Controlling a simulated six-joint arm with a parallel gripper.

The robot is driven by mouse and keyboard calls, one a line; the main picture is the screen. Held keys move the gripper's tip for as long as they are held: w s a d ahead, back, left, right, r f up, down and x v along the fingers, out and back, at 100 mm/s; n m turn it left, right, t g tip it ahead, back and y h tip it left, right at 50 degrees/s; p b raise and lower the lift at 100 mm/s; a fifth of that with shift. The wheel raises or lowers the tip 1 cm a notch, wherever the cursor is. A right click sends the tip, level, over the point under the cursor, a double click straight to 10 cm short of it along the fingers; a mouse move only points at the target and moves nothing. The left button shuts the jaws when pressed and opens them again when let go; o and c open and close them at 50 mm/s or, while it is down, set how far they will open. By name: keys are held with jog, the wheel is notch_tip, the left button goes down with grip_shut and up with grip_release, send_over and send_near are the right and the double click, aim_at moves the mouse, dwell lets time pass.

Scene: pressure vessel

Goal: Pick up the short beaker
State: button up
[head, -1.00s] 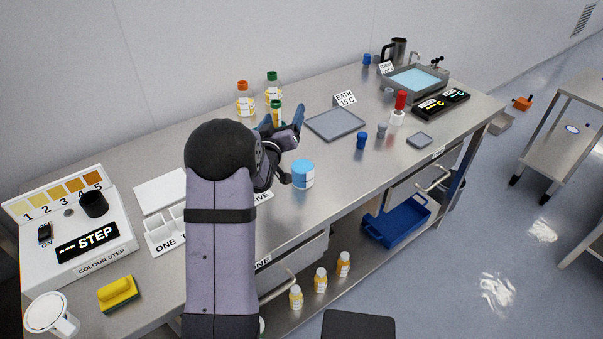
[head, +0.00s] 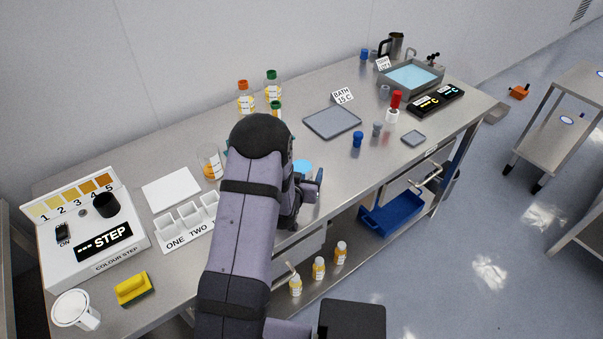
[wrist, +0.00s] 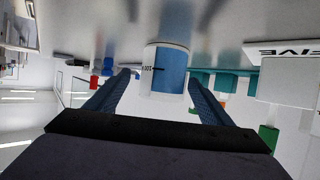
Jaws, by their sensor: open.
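The short beaker (head: 302,165) looks like a low, wide vessel with blue contents, standing on the bench. In the head view my arm and gripper hide most of it, so only its blue top shows. In the wrist view, which is upside down, the beaker (wrist: 170,68) has a pale wall with a dark mark and appears between the fingertips. My gripper (wrist: 162,77) is open, one finger to each side of the beaker in the picture. I cannot tell whether the fingers reach around it. In the head view my gripper (head: 312,186) is low near the bench's front edge.
A taller glass (head: 210,162) with orange liquid stands left of my arm. Capped bottles (head: 247,98) stand behind. A grey tray (head: 332,121) and a blue vial (head: 357,139) are to the right. A white compartment tray (head: 188,220) is at the left.

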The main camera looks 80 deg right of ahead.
aim_at(304, 165)
jog(key=shift+d+f+p, duration=0.1)
jog(key=shift+d+p, duration=0.35)
jog(key=shift+d, duration=0.2)
jog(key=shift+w+p+x, duration=0.2)
jog(key=shift+p+x, duration=0.9)
jog(key=shift+x, duration=1.1)
jog(key=c, duration=1.2)
